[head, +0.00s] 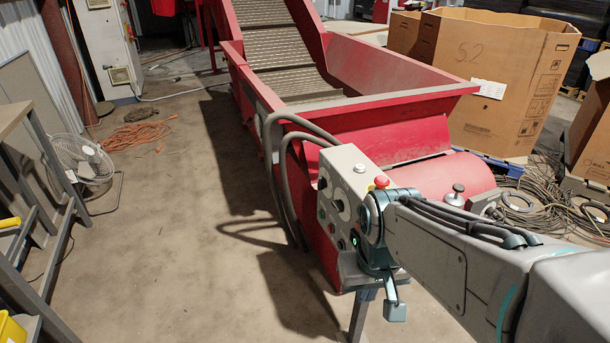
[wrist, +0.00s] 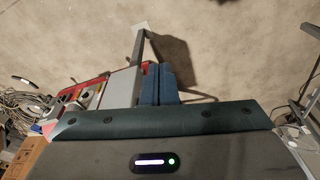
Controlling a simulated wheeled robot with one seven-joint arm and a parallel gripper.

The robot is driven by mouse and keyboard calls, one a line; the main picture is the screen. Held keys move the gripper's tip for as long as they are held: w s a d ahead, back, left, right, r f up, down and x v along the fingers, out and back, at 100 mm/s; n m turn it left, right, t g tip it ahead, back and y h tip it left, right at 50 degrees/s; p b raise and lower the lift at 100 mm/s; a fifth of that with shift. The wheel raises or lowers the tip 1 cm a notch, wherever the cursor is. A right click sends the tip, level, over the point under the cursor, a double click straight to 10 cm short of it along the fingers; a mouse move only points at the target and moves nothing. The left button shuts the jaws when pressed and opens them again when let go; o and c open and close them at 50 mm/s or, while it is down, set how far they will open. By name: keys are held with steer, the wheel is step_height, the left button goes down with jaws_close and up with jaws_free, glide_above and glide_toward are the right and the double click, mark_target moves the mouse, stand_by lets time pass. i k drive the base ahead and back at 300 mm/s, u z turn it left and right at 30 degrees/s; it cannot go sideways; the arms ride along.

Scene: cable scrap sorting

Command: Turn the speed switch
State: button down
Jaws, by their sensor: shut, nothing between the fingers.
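A grey control box (head: 342,190) on the red conveyor's near end carries several dark knobs on its left-facing panel, one of them a round knob (head: 339,205). I cannot tell which one is the speed switch. A red push button (head: 381,182) and a pale button (head: 360,168) are on top. My gripper (head: 394,310) points down in front of the box, partly hiding its near end.
The red conveyor (head: 410,110) stretches away behind the box. A cardboard box (head: 500,75) and coiled cables (head: 530,215) are at the right. A fan (head: 85,160) and an orange cord (head: 135,135) are at the left. The floor between (head: 200,240) is clear.

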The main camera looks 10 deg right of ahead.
mark_target(322, 184)
steer(key=u, duration=0.4)
steer(key=i, duration=1.05)
steer(key=z, duration=0.65)
